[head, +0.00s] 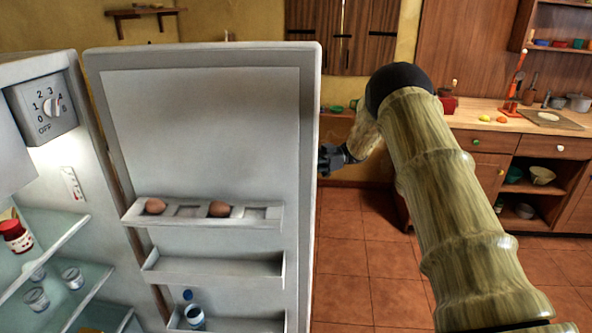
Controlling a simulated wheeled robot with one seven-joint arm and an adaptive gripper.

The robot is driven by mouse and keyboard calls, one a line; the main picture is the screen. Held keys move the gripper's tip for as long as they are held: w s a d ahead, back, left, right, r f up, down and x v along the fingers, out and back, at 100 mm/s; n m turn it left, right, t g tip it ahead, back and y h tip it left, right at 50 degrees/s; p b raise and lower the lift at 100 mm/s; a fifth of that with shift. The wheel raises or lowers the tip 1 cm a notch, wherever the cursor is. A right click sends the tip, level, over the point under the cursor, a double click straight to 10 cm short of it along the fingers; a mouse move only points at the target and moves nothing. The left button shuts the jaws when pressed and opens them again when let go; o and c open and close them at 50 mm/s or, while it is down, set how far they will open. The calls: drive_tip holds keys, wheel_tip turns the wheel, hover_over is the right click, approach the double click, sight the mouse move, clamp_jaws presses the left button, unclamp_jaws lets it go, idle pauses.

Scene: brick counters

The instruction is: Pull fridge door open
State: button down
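The fridge door (205,120) stands open, its inner side facing me, with shelves holding two eggs and a bottle. The fridge body (95,150) is at the left, its lit inside showing. My gripper (326,160) is at the right edge of the door, beside or partly behind it. My arm reaches up from the bottom right and bends down to the gripper. The fingertips are small and dark, and the door edge may hide part of them. I cannot tell whether they touch the door or hold a handle.
Inside the fridge, a red jar (15,236) and small glasses (73,278) stand on glass shelves (50,243). A wooden counter (500,118) with cabinets runs along the back right. The tiled floor (365,255) right of the door is clear.

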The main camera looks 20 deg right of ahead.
drive_tip(key=shift+w, duration=0.2)
drive_tip(key=c, duration=1.4)
unclamp_jaws()
drive_tip(key=shift+w+d, duration=0.3)
drive_tip(key=shift+d, duration=1.7)
drive_tip(key=shift+w+d, duration=0.25)
drive_tip(key=shift+d, duration=1.8)
drive_tip(key=shift+w+d, duration=0.3)
drive_tip(key=shift+d, duration=1.7)
